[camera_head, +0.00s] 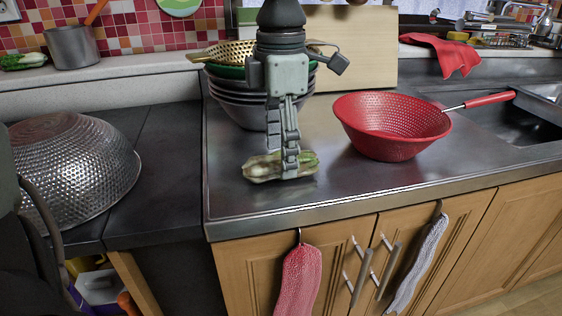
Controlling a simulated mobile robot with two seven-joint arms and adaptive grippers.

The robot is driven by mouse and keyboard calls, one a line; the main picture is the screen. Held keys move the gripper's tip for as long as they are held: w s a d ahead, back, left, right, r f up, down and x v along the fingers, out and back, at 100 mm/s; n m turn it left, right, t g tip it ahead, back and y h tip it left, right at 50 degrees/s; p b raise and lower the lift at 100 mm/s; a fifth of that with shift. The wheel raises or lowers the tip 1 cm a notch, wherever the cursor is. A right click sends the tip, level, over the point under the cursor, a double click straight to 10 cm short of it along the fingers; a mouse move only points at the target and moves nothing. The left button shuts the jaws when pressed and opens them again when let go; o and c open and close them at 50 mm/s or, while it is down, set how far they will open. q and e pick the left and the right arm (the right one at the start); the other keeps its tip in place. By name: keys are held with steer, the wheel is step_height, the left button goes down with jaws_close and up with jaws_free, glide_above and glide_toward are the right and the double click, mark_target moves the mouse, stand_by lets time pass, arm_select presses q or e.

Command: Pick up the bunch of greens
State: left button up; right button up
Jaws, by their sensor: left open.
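A bunch of pale, whitish-green greens (259,168) lies on the steel counter near its front edge in the head view. My left gripper (285,165) points straight down over it. Its fingers are open and reach down to the bunch, covering its middle. I cannot tell whether they touch it. A second, darker green bunch (24,61) lies on the back ledge at the far left. My right gripper is not in view.
A red colander (392,125) stands right of the gripper, its strainer handle toward the sink (505,120). Stacked bowls (230,100) stand close behind. A perforated metal bowl (80,165) lies upside down on the left. The counter's front (370,185) is clear.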

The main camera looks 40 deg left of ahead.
arm_select(q)
steer(key=shift+f, duration=0.6)
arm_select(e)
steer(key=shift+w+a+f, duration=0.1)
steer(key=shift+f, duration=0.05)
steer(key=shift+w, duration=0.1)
arm_select(q)
steer(key=c, duration=1.3)
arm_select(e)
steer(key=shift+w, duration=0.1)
